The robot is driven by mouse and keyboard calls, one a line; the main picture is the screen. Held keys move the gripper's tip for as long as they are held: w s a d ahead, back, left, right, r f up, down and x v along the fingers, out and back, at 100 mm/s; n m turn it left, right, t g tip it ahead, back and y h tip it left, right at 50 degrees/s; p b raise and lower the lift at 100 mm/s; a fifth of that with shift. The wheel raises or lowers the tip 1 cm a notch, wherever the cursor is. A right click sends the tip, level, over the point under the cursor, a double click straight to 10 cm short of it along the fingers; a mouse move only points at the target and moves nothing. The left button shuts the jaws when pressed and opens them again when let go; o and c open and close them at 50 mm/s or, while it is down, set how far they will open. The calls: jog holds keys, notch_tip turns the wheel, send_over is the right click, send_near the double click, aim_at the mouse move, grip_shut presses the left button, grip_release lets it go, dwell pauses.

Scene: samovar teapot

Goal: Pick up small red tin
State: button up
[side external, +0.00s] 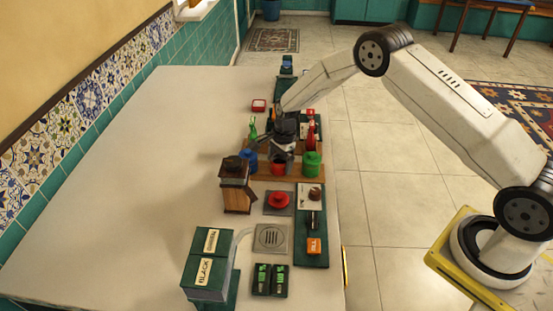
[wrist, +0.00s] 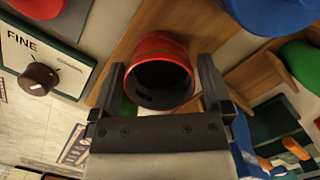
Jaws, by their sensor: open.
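The small red tin (side external: 278,168) stands on a brown wooden strip, between a blue tin (side external: 249,161) and a green tin (side external: 311,163). In the wrist view the red tin (wrist: 158,42) shows its round rim and dark inside. My gripper (side external: 282,154) is right at the red tin and partly hides it in the side view. In the wrist view my gripper (wrist: 161,66) is open, with one finger on each side of the tin. Narrow gaps seem to show beside it; contact is hard to judge.
A wooden tower-like box (side external: 236,187) stands close at the left. A red round item (side external: 279,200) sits on a grey plate in front. A panel marked FINE with a knob (wrist: 39,78) is near the gripper. The table's left side (side external: 150,150) is clear.

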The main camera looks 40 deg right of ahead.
jog(key=shift+f, duration=0.1)
dwell(0.4)
jog(key=c, duration=1.1)
notch_tip(320, 180, up, 2)
jog(key=shift+r, duration=0.1)
jog(key=s+r, duration=1)
jog(key=s, duration=0.4)
jog(key=shift+r, duration=0.4)
